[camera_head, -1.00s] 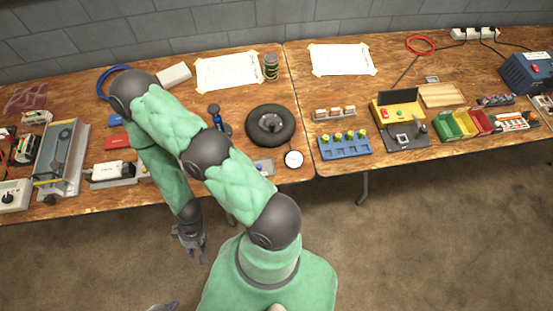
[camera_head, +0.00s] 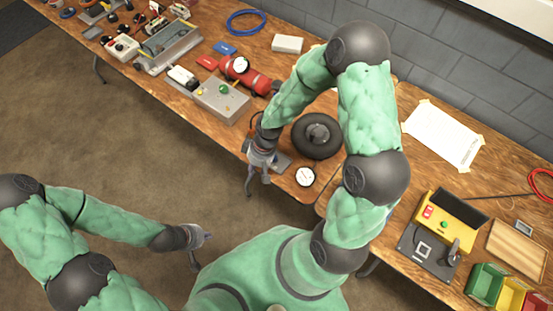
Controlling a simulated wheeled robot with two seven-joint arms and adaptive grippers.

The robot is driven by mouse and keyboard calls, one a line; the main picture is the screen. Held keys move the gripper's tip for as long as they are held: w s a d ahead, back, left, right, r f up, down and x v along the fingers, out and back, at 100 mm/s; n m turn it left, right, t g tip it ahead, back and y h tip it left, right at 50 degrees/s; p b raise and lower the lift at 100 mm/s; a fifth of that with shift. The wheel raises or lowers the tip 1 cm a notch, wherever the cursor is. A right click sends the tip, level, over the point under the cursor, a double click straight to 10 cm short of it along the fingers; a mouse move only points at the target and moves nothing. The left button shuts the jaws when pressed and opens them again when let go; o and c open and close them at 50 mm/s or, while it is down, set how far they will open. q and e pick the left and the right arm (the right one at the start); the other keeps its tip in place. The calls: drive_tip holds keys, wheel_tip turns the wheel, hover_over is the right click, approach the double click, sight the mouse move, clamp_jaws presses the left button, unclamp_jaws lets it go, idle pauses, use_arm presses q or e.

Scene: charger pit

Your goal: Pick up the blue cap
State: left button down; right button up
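I cannot make out a clear blue cap. A small flat blue piece (camera_head: 225,48) lies on the left part of the table, behind a flat red piece (camera_head: 207,62); whether it is the cap I cannot tell. My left gripper (camera_head: 203,249) is open and empty over the floor, in front of the table. My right gripper (camera_head: 258,188) is open at the table's front edge, left of a round white gauge (camera_head: 305,177), with nothing seen between its fingers. Both grippers are apart from the blue piece. My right arm hides part of the table.
A grey box with a green button (camera_head: 222,100), a red cylinder (camera_head: 258,82) and a black tyre-like wheel (camera_head: 316,152) stand on the wooden table (camera_head: 170,92). A blue cable coil (camera_head: 246,14) lies behind. A yellow device (camera_head: 448,222) and coloured bins (camera_head: 488,284) are at right.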

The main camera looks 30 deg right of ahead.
drive_tip(key=w+d+r+n+h+b, duration=0.2)
drive_tip(key=w+d+r+h, duration=0.1)
drive_tip(key=d+r, duration=0.55)
drive_tip(key=b, duration=0.1)
hover_over(275, 159)
drive_tip(key=w, duration=0.1)
drive_tip(key=f, duration=0.6)
drive_tip(key=shift+d, duration=0.25)
wheel_tip(275, 159, down, 5)
drive_tip(key=b, duration=0.3)
drive_tip(key=shift+s, duration=0.1)
drive_tip(key=c, duration=0.5)
